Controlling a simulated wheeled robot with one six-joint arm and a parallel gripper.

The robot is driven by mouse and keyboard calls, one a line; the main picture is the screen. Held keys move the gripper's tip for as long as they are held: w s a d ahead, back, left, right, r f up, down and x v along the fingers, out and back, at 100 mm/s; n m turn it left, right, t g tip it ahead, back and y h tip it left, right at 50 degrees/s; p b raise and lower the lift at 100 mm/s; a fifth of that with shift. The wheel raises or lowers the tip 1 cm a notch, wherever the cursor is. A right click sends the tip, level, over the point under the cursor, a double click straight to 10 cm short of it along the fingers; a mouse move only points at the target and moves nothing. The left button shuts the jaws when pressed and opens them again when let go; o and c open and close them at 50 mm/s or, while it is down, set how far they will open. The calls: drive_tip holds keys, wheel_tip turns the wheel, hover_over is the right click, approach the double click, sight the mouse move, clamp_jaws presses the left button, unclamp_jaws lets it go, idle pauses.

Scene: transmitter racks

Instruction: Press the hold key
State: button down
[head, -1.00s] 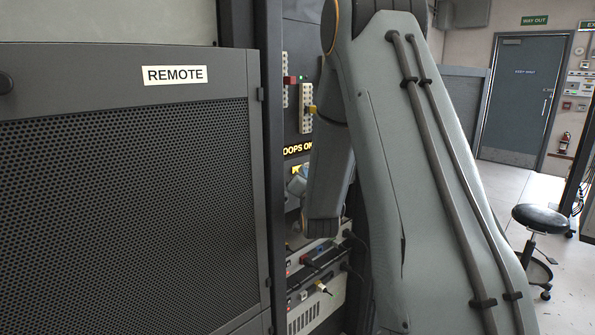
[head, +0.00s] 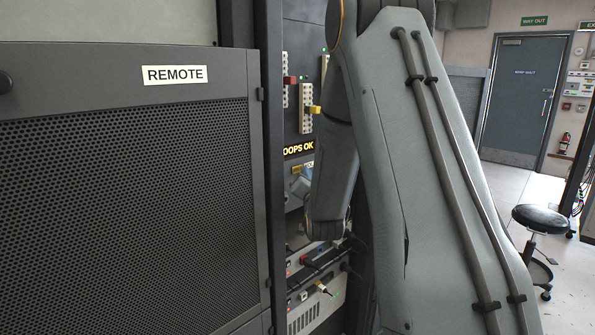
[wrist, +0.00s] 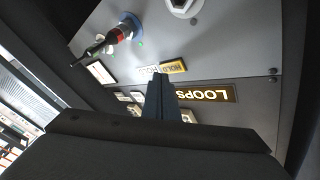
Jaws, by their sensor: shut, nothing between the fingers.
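In the wrist view the rack panel (wrist: 235,55) appears upside down. A yellow label strip (wrist: 176,66) with small dark lettering, which seems to read HOLD, lies just beyond my gripper (wrist: 158,80). Several small pale framed keys (wrist: 122,97) sit left of the fingers, and another shows just right of them. I cannot tell which is the hold key; the fingers may cover part of it. My gripper is shut and empty, its tips close to the panel; contact cannot be told. In the head view my arm hides most of that panel area.
A red and black lever on a blue base (wrist: 122,32) sticks out of the panel near the fingers. The REMOTE cabinet (head: 130,190) stands left. A stool (head: 540,220) stands on open floor at right.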

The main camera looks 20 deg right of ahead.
drive_tip(key=s, duration=0.1)
drive_tip(key=s+d, duration=0.1)
drive_tip(key=s, duration=0.1)
drive_tip(key=s+d, duration=0.1)
drive_tip(key=s, duration=0.1)
drive_tip(key=shift+s, duration=0.15)
idle(0.5)
